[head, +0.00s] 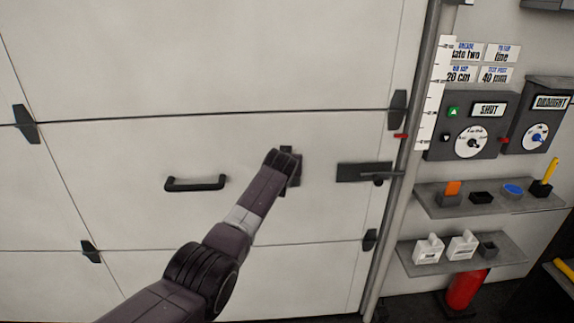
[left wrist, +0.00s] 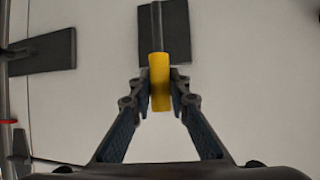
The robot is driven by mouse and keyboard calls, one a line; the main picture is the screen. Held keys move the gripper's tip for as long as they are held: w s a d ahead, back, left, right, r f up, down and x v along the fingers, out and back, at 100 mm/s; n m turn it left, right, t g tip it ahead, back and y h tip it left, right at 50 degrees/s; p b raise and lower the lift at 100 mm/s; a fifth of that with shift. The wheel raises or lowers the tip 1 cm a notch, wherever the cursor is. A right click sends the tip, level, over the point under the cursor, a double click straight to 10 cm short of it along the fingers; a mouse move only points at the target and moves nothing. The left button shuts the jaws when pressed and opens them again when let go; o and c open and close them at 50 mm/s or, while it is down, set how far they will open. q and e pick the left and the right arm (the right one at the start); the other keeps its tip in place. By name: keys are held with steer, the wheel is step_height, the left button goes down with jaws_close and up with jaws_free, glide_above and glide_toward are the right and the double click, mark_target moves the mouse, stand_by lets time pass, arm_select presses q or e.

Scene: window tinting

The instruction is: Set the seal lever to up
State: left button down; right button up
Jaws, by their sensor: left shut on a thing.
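The seal lever shows in the left wrist view as a yellow grip (left wrist: 160,82) on a thin grey stem, in front of a dark plate (left wrist: 178,30) on the pale door. My left gripper (left wrist: 160,95) is shut around the yellow grip, one finger on each side. In the head view my left gripper (head: 280,158) is at the dark plate (head: 294,172) on the door panel, and my own arm hides the yellow grip. I cannot tell from these frames which way the lever points. My right gripper is in neither view.
A black door handle (head: 195,183) is left of my arm. A dark latch plate with a bar (head: 352,172) is to its right. The wall beyond the door post holds a SHUT control box (head: 470,125), a DRAUGHT box (head: 537,115) and two shelves. A red extinguisher (head: 466,290) stands below.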

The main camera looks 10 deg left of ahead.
arm_select(q)
steer(key=shift+d, duration=0.1)
stand_by(0.3)
steer(key=c, duration=1.8)
jaws_free()
steer(key=shift+d, duration=0.1)
steer(key=shift+s, duration=0.1)
steer(key=shift+v, duration=5.85)
